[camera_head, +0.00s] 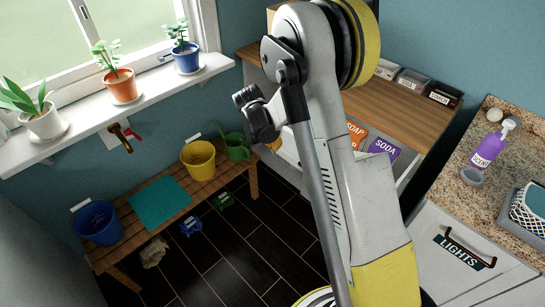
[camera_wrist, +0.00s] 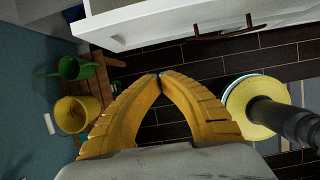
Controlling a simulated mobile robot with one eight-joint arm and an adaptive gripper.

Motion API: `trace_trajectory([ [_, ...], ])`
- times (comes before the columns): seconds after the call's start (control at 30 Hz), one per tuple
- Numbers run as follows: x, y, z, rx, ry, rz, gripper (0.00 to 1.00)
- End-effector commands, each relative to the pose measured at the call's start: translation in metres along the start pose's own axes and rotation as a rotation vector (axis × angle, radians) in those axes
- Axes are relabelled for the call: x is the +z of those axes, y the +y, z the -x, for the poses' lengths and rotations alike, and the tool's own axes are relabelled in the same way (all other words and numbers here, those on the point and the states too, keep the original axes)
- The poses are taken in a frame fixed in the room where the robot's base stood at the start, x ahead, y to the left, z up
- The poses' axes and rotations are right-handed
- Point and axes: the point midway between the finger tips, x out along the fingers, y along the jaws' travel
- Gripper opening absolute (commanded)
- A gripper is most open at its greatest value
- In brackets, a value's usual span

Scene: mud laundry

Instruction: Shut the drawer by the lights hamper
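The drawer (camera_head: 408,168) under the wooden countertop is pulled out, just left of the lights hamper (camera_head: 462,252). An orange soap box (camera_head: 356,133) and a purple soda box (camera_head: 383,148) show in it. My arm hides much of the drawer in the head view. In the wrist view a white front (camera_wrist: 150,25) with a dark bar handle (camera_wrist: 226,30) lies beyond my fingers. My gripper (camera_wrist: 160,76) has its yellow fingertips together with nothing between them, apart from that front. In the head view its fingers are mostly hidden behind my arm.
A wooden bench (camera_head: 218,173) holds a yellow bucket (camera_head: 199,160), a green watering can (camera_head: 236,147) and a blue bucket (camera_head: 98,222). Dark tiled floor (camera_head: 245,255) is open between bench and cabinets. A granite counter (camera_head: 470,165) stands right, with a purple scent bottle (camera_head: 487,150).

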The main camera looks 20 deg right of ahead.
Motion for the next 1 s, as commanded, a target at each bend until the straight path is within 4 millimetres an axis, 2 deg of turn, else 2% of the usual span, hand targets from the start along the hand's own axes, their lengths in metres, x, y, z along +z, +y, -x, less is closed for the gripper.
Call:
trace_trajectory([
  [0.27,-0.001,0.000,-0.034,-0.007,-0.001,0.022,0.00],
  [0.63,-0.001,0.000,-0.112,-0.005,-0.002,0.020,0.00],
  [0.8,0.025,0.000,-0.117,-0.006,-0.001,0.019,0.00],
  [1.0,0.036,0.001,-0.120,-0.005,-0.001,0.021,0.00],
])
